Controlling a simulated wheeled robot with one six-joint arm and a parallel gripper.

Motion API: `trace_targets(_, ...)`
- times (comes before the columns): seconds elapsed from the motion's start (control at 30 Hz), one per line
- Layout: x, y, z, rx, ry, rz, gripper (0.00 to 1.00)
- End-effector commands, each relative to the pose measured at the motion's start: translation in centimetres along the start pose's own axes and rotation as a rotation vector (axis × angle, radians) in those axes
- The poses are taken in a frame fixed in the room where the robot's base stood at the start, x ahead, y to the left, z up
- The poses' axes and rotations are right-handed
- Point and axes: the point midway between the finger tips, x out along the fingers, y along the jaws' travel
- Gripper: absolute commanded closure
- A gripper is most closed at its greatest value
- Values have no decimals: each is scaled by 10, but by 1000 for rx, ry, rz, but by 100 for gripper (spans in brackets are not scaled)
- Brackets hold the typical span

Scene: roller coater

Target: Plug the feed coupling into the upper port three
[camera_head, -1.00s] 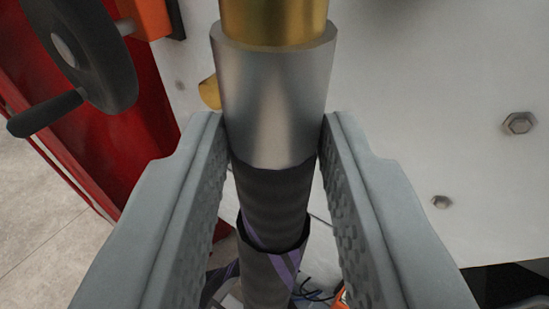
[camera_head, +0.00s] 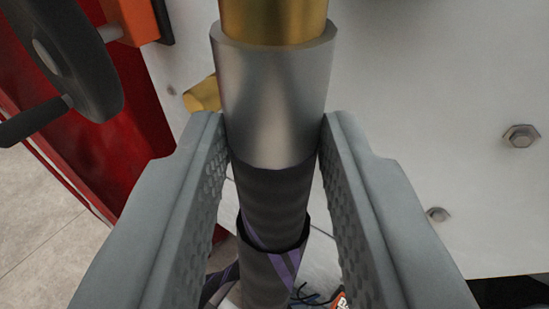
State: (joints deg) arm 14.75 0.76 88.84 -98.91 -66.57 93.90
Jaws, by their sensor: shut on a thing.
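The feed coupling (camera_head: 275,95) is a silver metal sleeve with a brass end at the top of the picture and a dark hose with purple stripes below. My gripper (camera_head: 275,135) is shut on the coupling, one grey ridged finger on each side. A brass stub (camera_head: 202,95) sticks out from the white panel to the left of the coupling, partly hidden behind it. I cannot tell whether it is a port. The brass end runs out of the top of the picture, so its tip is not visible.
A white panel (camera_head: 430,110) with bolts (camera_head: 520,136) fills the background. A black handwheel (camera_head: 75,60) with a handle and an orange block (camera_head: 137,20) stand at upper left, by a red frame (camera_head: 130,130). Tiled floor (camera_head: 40,210) shows at lower left.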

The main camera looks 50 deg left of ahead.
Motion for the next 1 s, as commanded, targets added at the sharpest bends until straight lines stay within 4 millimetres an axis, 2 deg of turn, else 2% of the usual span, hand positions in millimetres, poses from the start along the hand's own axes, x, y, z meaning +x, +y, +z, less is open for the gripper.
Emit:
trace_targets(0.43,5,3,-1,0,0,0,100)
trace_targets(0.47,5,3,-1,0,0,0,68)
trace_targets(0.57,5,3,-1,0,0,0,48)
trace_targets(0.87,5,4,0,1,0,0,46)
trace_targets(1.0,-4,4,-1,0,0,0,46)
